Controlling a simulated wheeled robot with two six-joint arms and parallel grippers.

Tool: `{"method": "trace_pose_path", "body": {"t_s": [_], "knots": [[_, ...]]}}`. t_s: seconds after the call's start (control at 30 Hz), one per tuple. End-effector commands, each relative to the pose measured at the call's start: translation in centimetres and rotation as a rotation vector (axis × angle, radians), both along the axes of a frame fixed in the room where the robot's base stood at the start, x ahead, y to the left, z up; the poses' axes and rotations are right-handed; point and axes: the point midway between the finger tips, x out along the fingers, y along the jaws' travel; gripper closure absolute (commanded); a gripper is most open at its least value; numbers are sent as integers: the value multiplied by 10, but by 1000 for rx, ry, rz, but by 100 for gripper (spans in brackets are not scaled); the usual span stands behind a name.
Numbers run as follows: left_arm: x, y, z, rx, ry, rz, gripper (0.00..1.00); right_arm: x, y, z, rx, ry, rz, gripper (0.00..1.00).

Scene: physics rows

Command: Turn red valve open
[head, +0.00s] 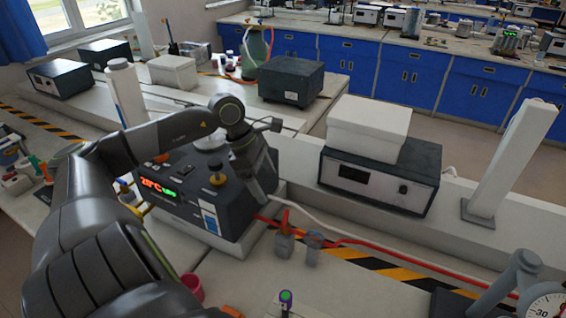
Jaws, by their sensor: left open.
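A small grey fitting with an upright red handle (284,222) stands on the white bench, just right of a dark control box; it looks like the red valve. A similar fitting with a blue-grey top (313,242) stands to its right. My left arm reaches in from the lower left and bends down over the control box. My left gripper (262,178) is open above the box's right side, left of and above the red-handled fitting, apart from it. Its fingertips are hard to make out. My right gripper is not in view.
The control box (226,215) shows a lit red and green display. Red hose (345,240) runs along the bench behind the fittings. A box-shaped device (375,181) and a white post (505,165) stand right. A dial gauge (545,305) is at lower right. Bench front is fairly clear.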

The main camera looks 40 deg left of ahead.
Motion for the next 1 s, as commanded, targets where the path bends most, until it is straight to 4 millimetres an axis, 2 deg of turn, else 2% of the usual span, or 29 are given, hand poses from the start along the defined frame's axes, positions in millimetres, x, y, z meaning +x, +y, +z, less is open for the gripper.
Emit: {"method": "trace_pose_path", "body": {"t_s": [0.8, 1.0], "knots": [[21, -33, -91, -5, 1, 2, 22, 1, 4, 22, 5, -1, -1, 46], [24, -37, -105, -2, 0, 1, 22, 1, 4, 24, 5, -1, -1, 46]]}}
